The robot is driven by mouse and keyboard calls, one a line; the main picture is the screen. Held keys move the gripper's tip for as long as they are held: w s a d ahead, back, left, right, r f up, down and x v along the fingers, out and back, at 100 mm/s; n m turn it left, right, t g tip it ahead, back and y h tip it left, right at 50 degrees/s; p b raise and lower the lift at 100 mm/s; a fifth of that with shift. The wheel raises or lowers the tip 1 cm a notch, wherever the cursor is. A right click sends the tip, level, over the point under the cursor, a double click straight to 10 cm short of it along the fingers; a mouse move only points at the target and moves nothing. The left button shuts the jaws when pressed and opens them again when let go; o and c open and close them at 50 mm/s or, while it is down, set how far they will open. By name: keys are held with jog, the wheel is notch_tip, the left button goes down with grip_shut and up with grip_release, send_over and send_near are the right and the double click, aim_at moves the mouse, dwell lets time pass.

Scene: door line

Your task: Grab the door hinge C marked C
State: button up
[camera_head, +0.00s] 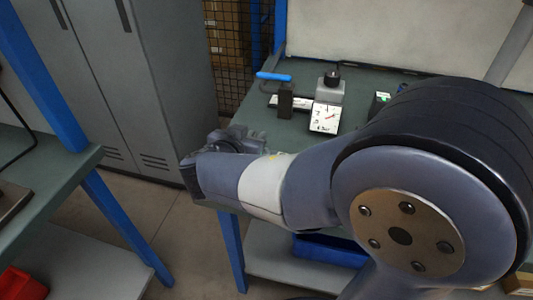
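No door hinge and no letter C can be made out in this view. My arm fills the right and middle of the picture and hides part of the green-topped bench (372,80). Its far end, with what looks like my gripper (238,139), shows small and dark grey at the bench's left front corner. The fingers cannot be made out, and I cannot tell whether they hold anything.
On the bench stand a blue-handled clamp (274,77), a dark block (286,97), a grey device with a black knob (330,88), a white dial (325,117) and a green-labelled box (381,99). Grey lockers (150,70) stand left; another bench (60,165) is at far left.

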grip_shut()
dwell(1.4)
